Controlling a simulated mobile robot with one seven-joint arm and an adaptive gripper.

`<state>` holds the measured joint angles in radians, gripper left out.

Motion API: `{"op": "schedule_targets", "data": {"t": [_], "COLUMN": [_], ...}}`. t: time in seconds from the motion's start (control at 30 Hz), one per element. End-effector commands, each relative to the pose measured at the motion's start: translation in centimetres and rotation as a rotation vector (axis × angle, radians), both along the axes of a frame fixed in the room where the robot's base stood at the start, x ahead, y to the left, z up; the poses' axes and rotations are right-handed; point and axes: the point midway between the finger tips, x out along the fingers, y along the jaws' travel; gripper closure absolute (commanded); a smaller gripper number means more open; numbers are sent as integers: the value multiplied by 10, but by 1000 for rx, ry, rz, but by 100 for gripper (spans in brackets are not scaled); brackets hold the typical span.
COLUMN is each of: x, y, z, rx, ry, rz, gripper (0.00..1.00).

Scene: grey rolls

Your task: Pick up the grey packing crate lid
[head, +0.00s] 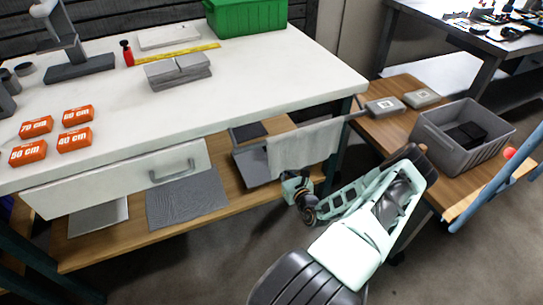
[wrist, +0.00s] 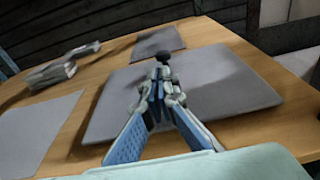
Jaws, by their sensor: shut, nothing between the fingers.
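In the wrist view a flat grey panel with rounded corners (wrist: 225,82), which looks like the crate lid, lies on a wooden shelf. My gripper (wrist: 163,65) is shut and empty, its fingers in front of the panel and hiding part of it. I cannot tell whether they touch it. In the head view my gripper (head: 294,188) is low beside the white bench, at the right end of its lower shelf. Flat grey pieces lie on that shelf: a ridged one (head: 187,201) and one partly behind the hanging cloth (head: 256,170). I cannot tell which is the lid.
Another flat grey piece (wrist: 158,43) lies farther back and a pale one (wrist: 35,130) at left. The bench top (head: 270,85) overhangs the wooden shelf (head: 130,240). A grey cloth (head: 305,150) hangs near my gripper. A grey crate (head: 440,145) stands on the right table.

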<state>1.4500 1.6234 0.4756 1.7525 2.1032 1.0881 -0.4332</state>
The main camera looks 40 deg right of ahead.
Motion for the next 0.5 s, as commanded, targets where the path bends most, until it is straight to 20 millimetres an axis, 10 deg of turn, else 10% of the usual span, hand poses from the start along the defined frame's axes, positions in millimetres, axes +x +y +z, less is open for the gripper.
{"op": "schedule_targets", "data": {"t": [0.5], "x": [100], "y": [-21], "z": [-3], "rx": [-2], "ry": [0], "rz": [7], "gripper": [100]}}
